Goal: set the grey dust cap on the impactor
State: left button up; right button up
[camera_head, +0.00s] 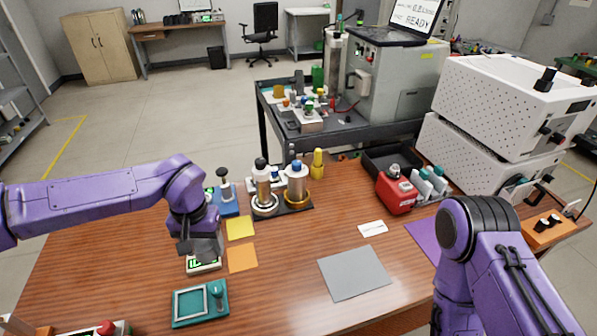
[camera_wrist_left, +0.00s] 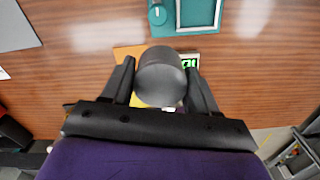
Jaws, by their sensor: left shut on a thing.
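My left gripper (camera_head: 203,246) is shut on a grey round cap. In the left wrist view the cap (camera_wrist_left: 160,78) sits between the two dark fingers of the gripper (camera_wrist_left: 160,66). The gripper holds it over a small device with a green display (camera_head: 205,266), near the orange square. I cannot tell which thing is the impactor. My right gripper is out of view.
A teal tray (camera_head: 201,303) lies in front of the gripper. A yellow square (camera_head: 240,228), an orange square (camera_head: 242,258) and a grey mat (camera_head: 353,273) lie flat on the wooden table. A red device (camera_head: 397,194) stands right of centre.

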aim_at(297, 185)
jog(key=k, duration=1.1)
jog(key=z, duration=0.85)
jog(key=i, duration=1.6)
jog(key=u, duration=0.35)
